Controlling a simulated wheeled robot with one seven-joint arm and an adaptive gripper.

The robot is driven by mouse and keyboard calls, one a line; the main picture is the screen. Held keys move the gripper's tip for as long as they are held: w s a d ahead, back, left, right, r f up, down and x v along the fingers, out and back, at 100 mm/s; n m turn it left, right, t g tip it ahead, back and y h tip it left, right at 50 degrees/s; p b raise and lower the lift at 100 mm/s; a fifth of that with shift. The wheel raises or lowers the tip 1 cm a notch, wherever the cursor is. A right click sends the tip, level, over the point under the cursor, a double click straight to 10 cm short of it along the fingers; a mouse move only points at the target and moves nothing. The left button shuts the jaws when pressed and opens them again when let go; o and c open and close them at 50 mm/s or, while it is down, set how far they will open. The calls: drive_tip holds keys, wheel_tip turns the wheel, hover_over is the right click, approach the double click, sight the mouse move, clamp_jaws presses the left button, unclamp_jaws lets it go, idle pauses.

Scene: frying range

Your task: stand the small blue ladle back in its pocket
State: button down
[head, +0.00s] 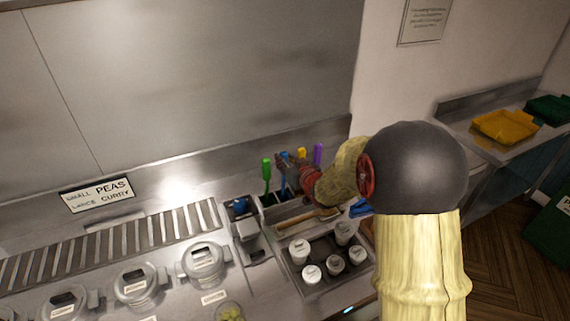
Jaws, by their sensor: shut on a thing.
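My gripper (288,163) is at the utensil holder behind the counter's pots, shut on a blue-handled utensil (283,184) that I take to be the small blue ladle. Its blue handle shows just below and left of the jaws and looks roughly upright. Its lower end is hidden, so I cannot tell whether it is in a pocket or above one. The steel holder (266,207) also has a green handle (266,168) to the left, and a yellow handle (301,154) and a purple handle (318,153) behind my wrist to the right.
A wooden-handled tool (307,220) lies in front of the holder. A tray of several white-lidded containers (312,273) stands nearer. Lidded pots (205,260) line the left. A blue object (240,205) is left of the holder; another (360,208) lies right. The steel wall (200,80) rises behind.

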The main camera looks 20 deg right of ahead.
drive_tip(key=shift+f, duration=0.25)
drive_tip(key=shift+f, duration=0.2)
drive_tip(key=c, duration=1.6)
unclamp_jaws()
drive_tip(key=shift+c, duration=0.2)
drive_tip(key=shift+r, duration=0.15)
